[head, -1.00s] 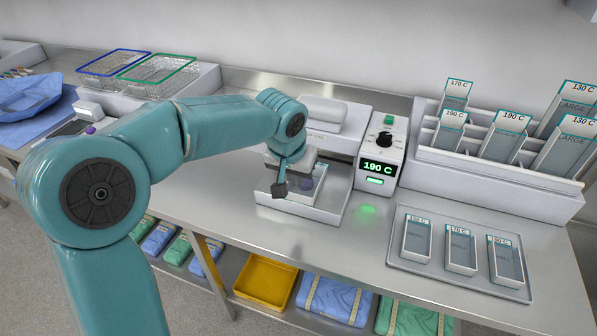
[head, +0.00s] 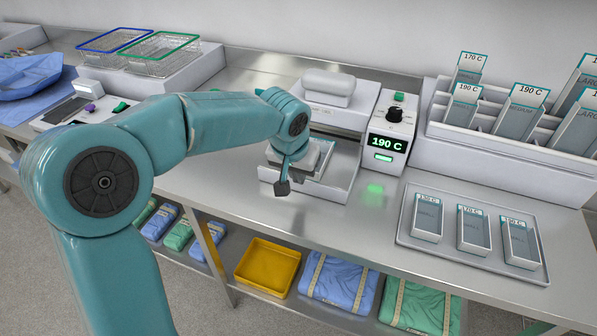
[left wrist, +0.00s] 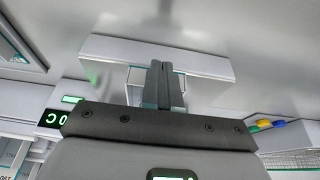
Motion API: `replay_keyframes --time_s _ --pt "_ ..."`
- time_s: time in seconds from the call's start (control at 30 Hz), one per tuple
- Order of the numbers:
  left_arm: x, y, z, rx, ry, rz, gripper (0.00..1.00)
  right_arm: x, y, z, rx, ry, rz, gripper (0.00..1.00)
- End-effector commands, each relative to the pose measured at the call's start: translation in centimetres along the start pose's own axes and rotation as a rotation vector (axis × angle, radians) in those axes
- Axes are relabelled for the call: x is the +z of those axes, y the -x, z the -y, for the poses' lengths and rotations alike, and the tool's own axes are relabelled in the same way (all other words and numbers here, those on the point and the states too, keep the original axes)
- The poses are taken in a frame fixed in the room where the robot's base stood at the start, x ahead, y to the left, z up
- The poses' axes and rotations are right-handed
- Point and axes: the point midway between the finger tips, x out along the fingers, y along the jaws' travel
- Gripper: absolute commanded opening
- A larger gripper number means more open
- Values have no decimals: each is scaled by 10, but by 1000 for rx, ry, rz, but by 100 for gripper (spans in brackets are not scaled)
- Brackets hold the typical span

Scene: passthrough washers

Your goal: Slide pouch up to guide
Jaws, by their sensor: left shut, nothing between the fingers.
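A pale pouch with a teal edge (head: 323,153) lies in the shallow metal tray (head: 337,189) in front of the white heat sealer (head: 340,117). My left gripper (head: 282,187) hangs over the tray's front left part, shut and empty, and hides part of the pouch. In the left wrist view the shut fingers (left wrist: 162,84) reach over a pale panel, with a small teal-edged piece of the pouch (left wrist: 134,86) beside them. I cannot tell whether the fingers touch the pouch. I cannot make out the guide clearly. My right gripper is not in view.
The control box (head: 388,134) reads 190 C. A tray with three pouches (head: 411,240) lies at right, before a pouch rack (head: 500,155). Wire baskets (head: 157,54) and a blue wrap (head: 35,78) are at left. A yellow bin (head: 268,266) sits on the lower shelf.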

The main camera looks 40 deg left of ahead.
Motion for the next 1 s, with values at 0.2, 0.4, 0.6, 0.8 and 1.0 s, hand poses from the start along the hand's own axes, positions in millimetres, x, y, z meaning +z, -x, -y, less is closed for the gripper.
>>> replay_keyframes --time_s 0.2,0.4,0.6,0.8,1.0 --pt "-2 0 0 0 0 1 0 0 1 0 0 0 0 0" --pt "-9 -1 0 0 1 0 0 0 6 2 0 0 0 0" --pt "-16 -4 0 0 1 0 0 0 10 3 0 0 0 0" --pt "-24 -7 0 0 1 1 0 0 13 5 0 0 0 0" --pt "-31 -9 0 0 0 1 0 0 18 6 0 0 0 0"
